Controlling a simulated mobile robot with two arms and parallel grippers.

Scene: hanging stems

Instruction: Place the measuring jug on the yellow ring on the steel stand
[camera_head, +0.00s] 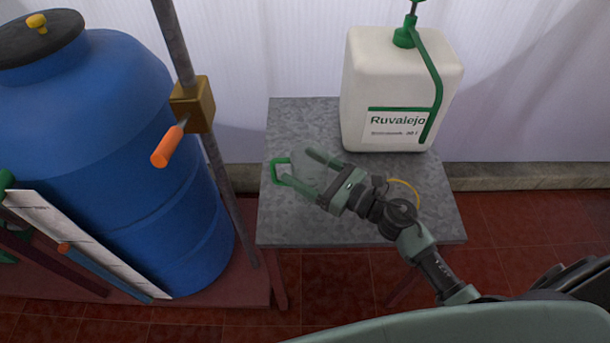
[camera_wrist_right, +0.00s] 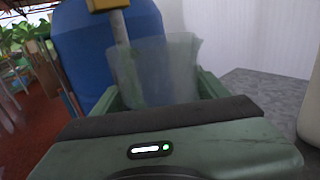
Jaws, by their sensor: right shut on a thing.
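The measuring jug (camera_head: 318,170) is clear, with a green handle loop (camera_head: 280,171) pointing left, above the left part of the grey steel stand (camera_head: 290,228). My right gripper (camera_head: 300,167) is shut on the jug, with one finger on each side of it. In the right wrist view the jug (camera_wrist_right: 155,68) looks upright and see-through between the fingers. The yellow ring (camera_head: 408,188) lies on the right part of the stand top. My right arm hides most of it, and only an arc shows. My left gripper is not in view.
A white canister (camera_head: 388,85) with a green pump stands at the back right of the stand. A large blue barrel (camera_head: 95,130) stands at left. A steel pole (camera_head: 219,175) with a brass block (camera_head: 193,103) and orange handle (camera_head: 170,145) rises between barrel and stand.

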